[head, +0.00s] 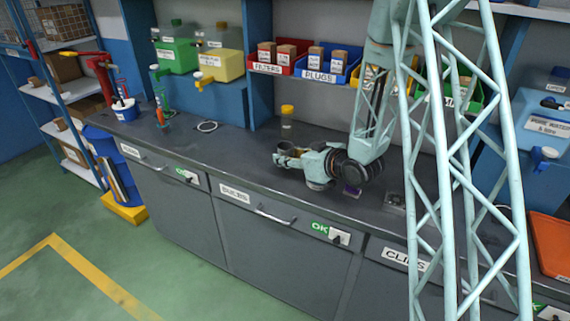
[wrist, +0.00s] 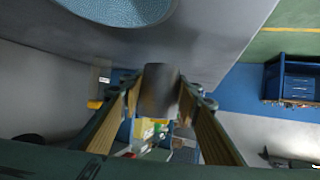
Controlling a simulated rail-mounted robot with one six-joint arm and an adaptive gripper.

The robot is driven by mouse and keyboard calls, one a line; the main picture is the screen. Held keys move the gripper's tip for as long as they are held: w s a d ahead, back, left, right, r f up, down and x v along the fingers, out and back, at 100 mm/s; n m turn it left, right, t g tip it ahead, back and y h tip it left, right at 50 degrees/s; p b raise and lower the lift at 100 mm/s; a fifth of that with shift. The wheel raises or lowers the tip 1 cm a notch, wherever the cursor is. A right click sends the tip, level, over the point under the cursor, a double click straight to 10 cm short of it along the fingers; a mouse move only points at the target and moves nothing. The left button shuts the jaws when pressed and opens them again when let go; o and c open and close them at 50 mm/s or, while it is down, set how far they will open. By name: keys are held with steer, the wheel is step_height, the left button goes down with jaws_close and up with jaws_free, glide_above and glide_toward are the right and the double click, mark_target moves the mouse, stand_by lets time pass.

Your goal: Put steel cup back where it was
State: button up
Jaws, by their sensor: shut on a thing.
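My gripper (head: 287,157) is low over the dark worktop (head: 240,165), near its middle. In the wrist view its two fingers are shut on the steel cup (wrist: 160,88), a grey metal cylinder held between the fingertips. In the head view the cup is mostly hidden by the gripper. I cannot tell whether it touches the worktop.
A yellow-capped jar (head: 287,112) stands behind my gripper. Red and blue bins (head: 316,77) sit on the shelf behind. Green and yellow containers (head: 220,64) stand at back left.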

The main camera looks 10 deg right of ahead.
steer(key=shift+w+a, duration=0.1)
steer(key=shift+w, duration=0.35)
steer(key=shift+f, duration=0.15)
steer(key=shift+f+b, duration=0.45)
steer(key=shift+f, duration=1.15)
steer(key=shift+f, duration=0.2)
steer(key=o, duration=0.9)
steer(key=shift+r, duration=0.2)
steer(key=shift+s+r, duration=0.1)
steer(key=shift+p+v, duration=0.6)
steer(key=shift+v, duration=5.3)
